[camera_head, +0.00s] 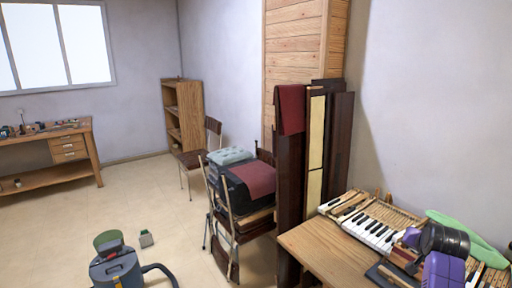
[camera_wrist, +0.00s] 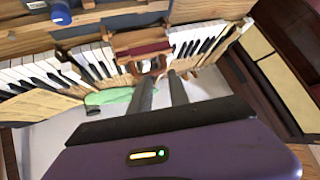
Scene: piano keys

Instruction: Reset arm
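My gripper (camera_wrist: 161,82) shows in the wrist view, with its purple body at the bottom and two dark fingers pointing away from it. The fingers are apart, with a gap between them and nothing seen clamped. Beyond the fingertips are piano keys (camera_wrist: 35,72) and a wooden piece with a red strip (camera_wrist: 143,48). I cannot tell whether the fingertips touch it. In the head view my purple and black arm parts are at the lower right, over the workbench, and hide part of it. The fingers cannot be made out there.
The wooden workbench (camera_head: 318,250) holds a row of piano keys (camera_head: 368,232) and a green cloth-like item (camera_head: 468,238). Tall dark panels (camera_head: 340,150) stand behind it. A loaded chair (camera_head: 240,215) and a vacuum cleaner (camera_head: 117,268) are to the left. Open floor (camera_head: 60,225) lies beyond.

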